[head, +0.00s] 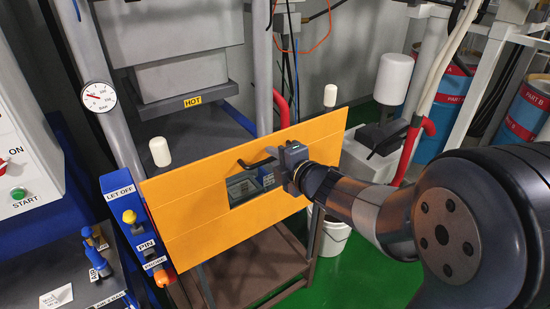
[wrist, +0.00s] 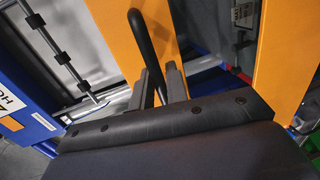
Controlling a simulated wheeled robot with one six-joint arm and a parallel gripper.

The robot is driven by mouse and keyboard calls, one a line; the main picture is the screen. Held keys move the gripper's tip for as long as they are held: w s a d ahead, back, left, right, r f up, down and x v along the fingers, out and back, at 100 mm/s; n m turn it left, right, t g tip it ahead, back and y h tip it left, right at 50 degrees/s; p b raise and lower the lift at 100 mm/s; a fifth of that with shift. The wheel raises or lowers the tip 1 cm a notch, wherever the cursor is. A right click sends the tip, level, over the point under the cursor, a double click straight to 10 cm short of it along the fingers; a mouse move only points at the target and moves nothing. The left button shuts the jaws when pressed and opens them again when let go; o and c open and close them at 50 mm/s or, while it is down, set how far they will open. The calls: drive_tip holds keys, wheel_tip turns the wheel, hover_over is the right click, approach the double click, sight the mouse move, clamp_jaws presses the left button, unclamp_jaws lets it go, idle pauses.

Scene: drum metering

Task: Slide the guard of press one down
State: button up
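The guard (head: 190,205) is a wide orange panel with a dark window (head: 250,186), standing across the front of the press in the head view. Its black bar handle (head: 258,162) sticks out near the window's top edge. My gripper (head: 285,168) is at the handle's right part, close to the panel. In the wrist view the handle (wrist: 141,45) runs down between the two fingers of my gripper (wrist: 162,88), which stand close on either side of it. The handle's lower end is hidden by the gripper body.
The press (head: 180,60) with its HOT label stands behind the guard. White-capped posts (head: 160,152) rise at the guard's upper corners. A blue LET OFF box (head: 125,215) stands at left. A white bucket (head: 330,238) and drums (head: 455,90) are at right.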

clamp_jaws()
drive_tip(key=shift+f, duration=0.15)
wheel_tip(320, 180, down, 37)
drive_tip(key=b, duration=3.7)
drive_tip(key=shift+f, duration=0.2)
drive_tip(key=shift+s+f, duration=0.1)
unclamp_jaws()
